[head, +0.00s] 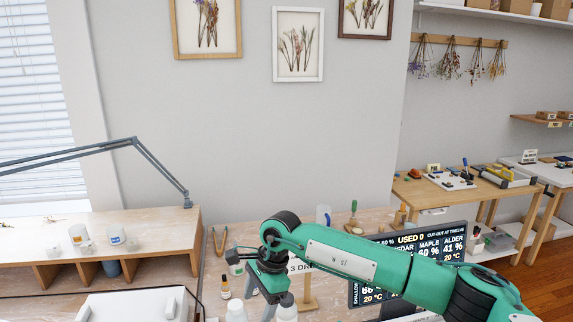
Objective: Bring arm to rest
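My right arm, green and dark grey, reaches in from the lower right and stretches left across the workbench (215,248). Its gripper (271,300) points down at the bottom centre, among white bottles. The fingertips overlap the bottles, so I cannot tell whether it is open or shut or whether it touches one. One white bottle (236,312) is left of the gripper and another (287,312) is right of it, both cut by the lower edge. My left gripper is not in view.
A dark display screen (432,243) stands behind my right arm, partly covered by it. A small dropper bottle (225,288) stands left of the gripper. A white box-like machine (130,306) is at the lower left. A lamp arm (160,166) rises over the wooden shelf unit (185,240).

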